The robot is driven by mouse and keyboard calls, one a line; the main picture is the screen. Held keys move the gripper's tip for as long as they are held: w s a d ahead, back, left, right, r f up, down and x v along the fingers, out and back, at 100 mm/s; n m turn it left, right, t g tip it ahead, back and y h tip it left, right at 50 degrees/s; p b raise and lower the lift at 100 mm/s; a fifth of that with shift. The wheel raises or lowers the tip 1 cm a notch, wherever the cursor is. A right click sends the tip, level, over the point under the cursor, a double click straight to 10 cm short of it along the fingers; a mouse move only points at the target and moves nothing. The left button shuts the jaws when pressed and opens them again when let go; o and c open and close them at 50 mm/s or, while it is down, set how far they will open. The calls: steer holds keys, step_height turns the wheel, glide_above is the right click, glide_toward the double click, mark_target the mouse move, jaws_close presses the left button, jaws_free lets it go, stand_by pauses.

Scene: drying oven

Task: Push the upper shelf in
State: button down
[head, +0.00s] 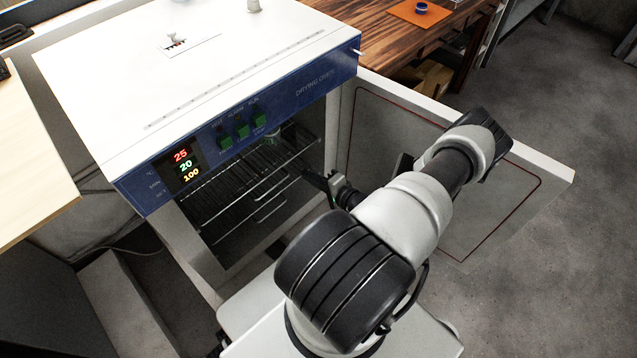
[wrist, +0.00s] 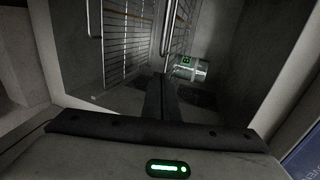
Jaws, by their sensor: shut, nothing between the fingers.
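The drying oven (head: 300,85) stands with its door open. Inside it, the upper shelf (head: 238,182) is a wire rack; in the turned wrist view it is the right-hand rack (wrist: 181,28), with a bar handle along its front. A glass jar with a green marking (wrist: 188,67) stands on the upper shelf, toward one side. The lower shelf (wrist: 115,40) is the left-hand rack there. My gripper (head: 318,178) is at the oven opening, near the shelf fronts. Its fingers (wrist: 160,85) are together and empty; I cannot tell whether they touch the upper shelf.
The open oven door (head: 460,165) extends to the right, behind my arm. A wooden table (head: 375,50) with an orange mat (head: 420,12) stands behind the oven. A pale tabletop (head: 30,150) is at the left. The floor at the right is clear.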

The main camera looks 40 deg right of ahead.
steer(key=b, duration=0.1)
glide_toward(279, 154)
step_height(279, 154, down, 2)
steer(key=shift+w+a, duration=0.1)
steer(key=shift+w, duration=0.5)
steer(key=shift+w, duration=0.3)
steer(key=shift+w+a+p, duration=0.1)
steer(key=shift+w+p, duration=0.55)
steer(key=shift+w, duration=1.4)
steer(key=shift+r, duration=0.1)
